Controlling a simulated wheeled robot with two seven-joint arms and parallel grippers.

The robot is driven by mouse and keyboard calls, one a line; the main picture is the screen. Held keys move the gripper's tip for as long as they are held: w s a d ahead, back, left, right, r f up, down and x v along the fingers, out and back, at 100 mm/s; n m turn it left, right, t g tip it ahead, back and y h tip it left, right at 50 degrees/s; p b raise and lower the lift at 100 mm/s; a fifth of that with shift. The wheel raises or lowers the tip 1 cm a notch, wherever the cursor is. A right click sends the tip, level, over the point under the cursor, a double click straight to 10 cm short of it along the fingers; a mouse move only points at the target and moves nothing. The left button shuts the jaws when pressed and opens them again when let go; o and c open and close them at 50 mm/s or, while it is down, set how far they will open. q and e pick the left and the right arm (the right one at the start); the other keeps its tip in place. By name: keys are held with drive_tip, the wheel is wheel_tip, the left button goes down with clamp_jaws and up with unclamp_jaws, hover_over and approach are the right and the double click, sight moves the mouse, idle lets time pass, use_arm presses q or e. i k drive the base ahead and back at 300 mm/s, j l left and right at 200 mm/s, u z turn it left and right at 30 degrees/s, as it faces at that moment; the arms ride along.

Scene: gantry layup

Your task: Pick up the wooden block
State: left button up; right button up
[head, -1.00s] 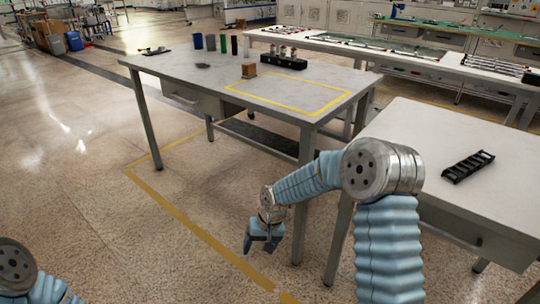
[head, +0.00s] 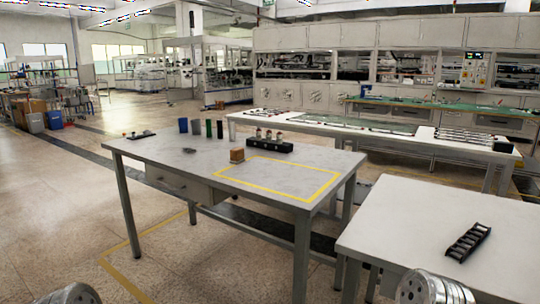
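The wooden block (head: 237,155) is a small brown cube. It sits on the grey table in the middle (head: 150,150), just outside the far left corner of a yellow taped rectangle (head: 325,194). Nothing touches it that I can see. Neither of my grippers is in the head view. Only a rounded joint of my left arm shows at the bottom left and one of my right arm at the bottom right, both well short of the block.
Behind the block are a black rack (head: 268,145) with several small items and several dark cylinders (head: 209,128). A dark flat item (head: 189,150) and a small tray (head: 139,135) lie left. A white table (head: 400,215) at right holds a black slotted holder (head: 468,242).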

sight(237, 154)
drive_tip(key=i+j+z, duration=0.15)
drive_tip(key=j, duration=0.2)
drive_tip(key=i+j+z, duration=0.2)
drive_tip(key=j, duration=0.2)
drive_tip(key=j+z, duration=0.15)
drive_tip(key=j, duration=0.25)
drive_tip(key=i+j+z, duration=0.2)
drive_tip(key=j, duration=0.2)
drive_tip(key=k, duration=0.05)
